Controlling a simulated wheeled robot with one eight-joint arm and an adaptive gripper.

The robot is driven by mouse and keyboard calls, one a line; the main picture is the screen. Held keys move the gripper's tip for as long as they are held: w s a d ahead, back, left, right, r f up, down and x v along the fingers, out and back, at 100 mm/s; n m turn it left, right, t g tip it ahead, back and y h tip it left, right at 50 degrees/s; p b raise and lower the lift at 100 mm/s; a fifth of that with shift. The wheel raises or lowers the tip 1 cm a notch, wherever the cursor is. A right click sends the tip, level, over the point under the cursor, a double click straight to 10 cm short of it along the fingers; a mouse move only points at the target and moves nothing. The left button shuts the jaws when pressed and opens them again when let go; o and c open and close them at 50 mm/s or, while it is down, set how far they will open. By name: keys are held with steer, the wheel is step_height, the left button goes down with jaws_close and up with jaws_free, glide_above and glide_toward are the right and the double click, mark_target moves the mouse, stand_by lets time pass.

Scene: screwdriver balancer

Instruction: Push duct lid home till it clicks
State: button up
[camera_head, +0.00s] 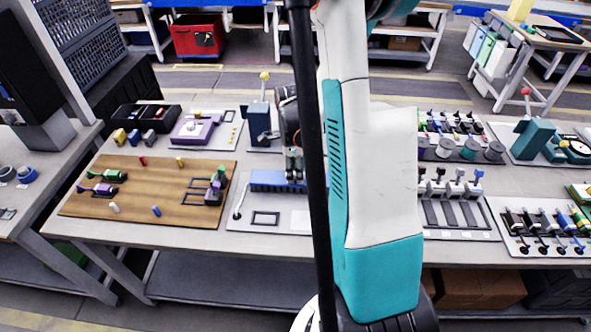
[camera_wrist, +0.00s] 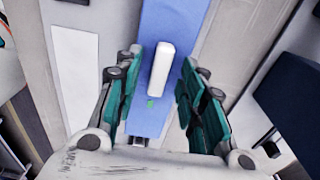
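A long blue strip, which looks like the duct lid (camera_head: 265,178), lies at the back of a light grey board on the bench. In the wrist view the blue strip (camera_wrist: 152,28) runs away beneath my gripper, with a raised white bar (camera_wrist: 162,68) on it. A small green mark (camera_wrist: 150,103) shows just below the bar. My gripper (camera_wrist: 160,88) is open, with a teal-padded finger on each side of the bar and gaps between. In the head view my gripper (camera_head: 294,166) is over the strip. My arm hides the strip's right end. Whether the lid is seated cannot be told.
The grey board (camera_head: 240,214) carries a black rectangular outline (camera_head: 265,219) and a white cable (camera_head: 239,203). A wooden board (camera_head: 150,190) with small tools lies to the left. A blue stand with a yellow-knobbed lever (camera_head: 259,122) rises behind. Fixtures crowd the bench at right.

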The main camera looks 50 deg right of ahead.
step_height(320, 180, up, 12)
steer(key=shift+w, duration=0.25)
stand_by(0.6)
steer(key=shift+a, duration=0.15)
